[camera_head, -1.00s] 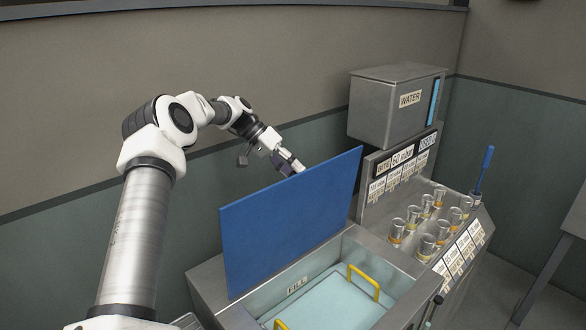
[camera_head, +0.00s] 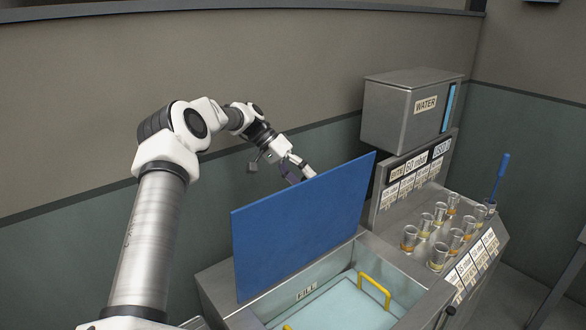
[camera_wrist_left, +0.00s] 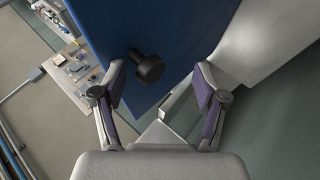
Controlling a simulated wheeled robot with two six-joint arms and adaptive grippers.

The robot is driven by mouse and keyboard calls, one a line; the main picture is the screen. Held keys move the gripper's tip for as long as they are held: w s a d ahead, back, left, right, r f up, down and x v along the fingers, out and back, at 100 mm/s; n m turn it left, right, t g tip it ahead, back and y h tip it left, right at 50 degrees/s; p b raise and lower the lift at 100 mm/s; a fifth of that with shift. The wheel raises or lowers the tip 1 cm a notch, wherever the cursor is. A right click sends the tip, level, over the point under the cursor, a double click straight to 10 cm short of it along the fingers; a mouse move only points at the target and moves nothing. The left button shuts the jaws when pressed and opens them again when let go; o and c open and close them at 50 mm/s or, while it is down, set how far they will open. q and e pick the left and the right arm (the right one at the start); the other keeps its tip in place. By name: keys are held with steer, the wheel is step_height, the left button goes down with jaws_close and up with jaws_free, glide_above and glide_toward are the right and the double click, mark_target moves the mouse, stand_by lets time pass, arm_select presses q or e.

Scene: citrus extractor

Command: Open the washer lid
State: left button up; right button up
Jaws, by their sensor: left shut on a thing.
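The blue washer lid (camera_head: 303,228) stands raised, nearly upright, at the back of the open washer basin (camera_head: 345,265). My left gripper (camera_head: 302,172) is behind the lid, its fingertips partly hidden by the lid's top edge. In the left wrist view, the blue lid (camera_wrist_left: 180,35) fills the upper middle, with a black knob (camera_wrist_left: 149,69) on its face. The fingers of my left gripper (camera_wrist_left: 159,84) are spread to either side of the knob; their contact with the lid is not clear to see. My right gripper is not in view.
To the right are a grey water box (camera_head: 400,115), several small glasses (camera_head: 440,255) and a blue-handled tool (camera_head: 500,178). A wall runs close behind my left arm.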

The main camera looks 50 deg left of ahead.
arm_select(q)
steer(key=v, duration=1.1)
steer(key=shift+a, duration=0.3)
steer(key=shift+s+a+r, duration=0.1)
steer(key=shift+s, duration=0.05)
